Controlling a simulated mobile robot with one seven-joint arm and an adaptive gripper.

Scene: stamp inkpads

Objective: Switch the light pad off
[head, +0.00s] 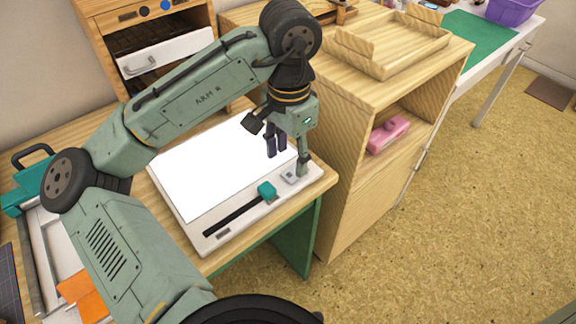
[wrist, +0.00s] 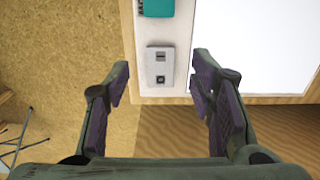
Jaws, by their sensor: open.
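The light pad (head: 205,172) lies on the wooden desk with a bright white panel; the panel (wrist: 257,50) also glows white in the wrist view. Its front border carries a teal slider knob (head: 267,190) in a dark slot and a small grey switch plate (head: 291,177). In the wrist view the switch plate (wrist: 160,66) shows two small dark controls, with the teal knob (wrist: 156,7) above it. My gripper (head: 276,150) points down over the pad near the switch plate. In the wrist view my gripper (wrist: 160,85) is open and empty, with the plate between its fingers.
A wooden cabinet (head: 358,195) stands close on the right, with a pink object (head: 388,135) on its shelf and a wooden tray (head: 395,45) on top. Orange sheets (head: 85,295) lie at the left. The floor (head: 470,220) at the right is clear.

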